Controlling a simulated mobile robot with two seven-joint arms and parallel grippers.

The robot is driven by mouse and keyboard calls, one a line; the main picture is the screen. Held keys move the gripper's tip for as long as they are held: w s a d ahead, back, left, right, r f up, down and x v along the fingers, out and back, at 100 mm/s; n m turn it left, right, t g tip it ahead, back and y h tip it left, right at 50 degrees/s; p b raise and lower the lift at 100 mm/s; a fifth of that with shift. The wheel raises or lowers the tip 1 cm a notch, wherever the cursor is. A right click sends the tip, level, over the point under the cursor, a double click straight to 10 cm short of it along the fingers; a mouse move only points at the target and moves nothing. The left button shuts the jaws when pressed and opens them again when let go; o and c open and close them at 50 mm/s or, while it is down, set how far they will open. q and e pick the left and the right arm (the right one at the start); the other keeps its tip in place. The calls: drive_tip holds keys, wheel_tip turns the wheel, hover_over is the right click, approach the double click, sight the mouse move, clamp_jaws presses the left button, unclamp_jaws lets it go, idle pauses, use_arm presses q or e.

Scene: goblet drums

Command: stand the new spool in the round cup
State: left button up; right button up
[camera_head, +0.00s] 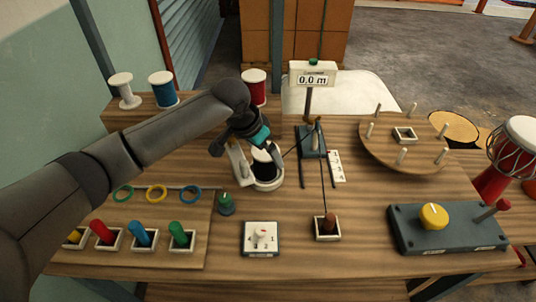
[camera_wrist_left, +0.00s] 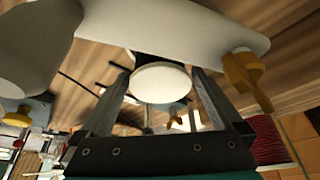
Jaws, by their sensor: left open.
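A dark spool with white ends (camera_head: 266,157) stands upright in the round white cup (camera_head: 268,184) near the middle of the bench. Its round white top (camera_wrist_left: 160,83) shows between the fingers in the left wrist view. My left gripper (camera_head: 259,166) is open, with one finger on each side of the spool. Whether either finger touches it I cannot tell. The spool's lower part is partly hidden by the cup. A white spool (camera_head: 124,91), a blue spool (camera_head: 163,90) and a red spool (camera_head: 254,88) stand along the back. My right gripper is not seen.
A counter post (camera_head: 312,77) reading 0.0 m and a dark blue bracket with cords stand just right of the cup. A round wooden board with pegs (camera_head: 400,161) is at right. A green knob (camera_head: 226,204) and dial box (camera_head: 261,238) lie in front.

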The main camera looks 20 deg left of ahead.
use_arm(q)
drive_tip(key=p+v, duration=0.1)
drive_tip(key=v, duration=0.7)
drive_tip(key=shift+r+p, duration=0.2)
drive_tip(key=shift+p, duration=0.2)
drive_tip(key=shift+s, duration=0.1)
drive_tip(key=shift+c, duration=0.2)
